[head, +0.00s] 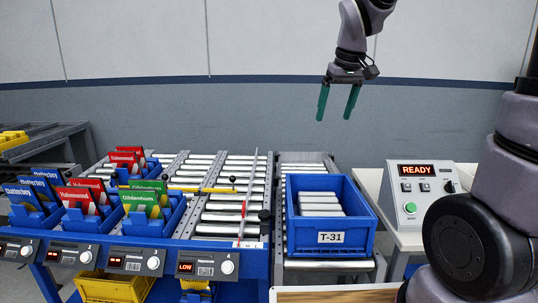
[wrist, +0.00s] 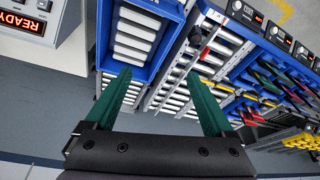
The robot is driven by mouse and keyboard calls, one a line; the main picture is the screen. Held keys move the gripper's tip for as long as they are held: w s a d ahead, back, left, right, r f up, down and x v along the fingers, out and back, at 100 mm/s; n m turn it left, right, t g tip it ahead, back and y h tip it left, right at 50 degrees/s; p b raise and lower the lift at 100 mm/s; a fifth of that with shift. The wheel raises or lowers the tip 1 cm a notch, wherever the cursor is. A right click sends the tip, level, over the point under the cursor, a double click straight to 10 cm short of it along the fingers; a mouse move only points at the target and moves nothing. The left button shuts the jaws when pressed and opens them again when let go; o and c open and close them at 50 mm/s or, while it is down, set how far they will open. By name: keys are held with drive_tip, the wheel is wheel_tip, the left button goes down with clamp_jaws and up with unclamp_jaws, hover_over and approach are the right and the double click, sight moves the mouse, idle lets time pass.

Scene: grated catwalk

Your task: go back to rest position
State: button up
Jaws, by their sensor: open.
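My gripper (head: 338,103) hangs high in the head view, above and behind the blue tote, with its two green fingers pointing down. The fingers are spread apart with nothing between them. In the wrist view my gripper (wrist: 160,105) is also open and empty, with the blue tote and the rollers well beyond its fingertips. No object touches the fingers.
The blue tote (head: 304,236) marked T-31 stands on a roller conveyor. A control box (head: 421,194) reading READY stands to its right. Blue bins (head: 153,223) with coloured card packets are at left. Open air surrounds my gripper before the wall.

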drive_tip(key=s+d+r+m+t, duration=0.1)
drive_tip(key=s+d+r+m, duration=0.1)
drive_tip(key=s, duration=0.6)
drive_tip(key=s+d+r+m+t+y, duration=0.1)
drive_tip(key=s+d+r+m+t, duration=0.1)
drive_tip(key=s+d+m, duration=0.3)
drive_tip(key=s+r, duration=0.1)
drive_tip(key=s, duration=0.2)
drive_tip(key=shift+d+t, duration=0.3)
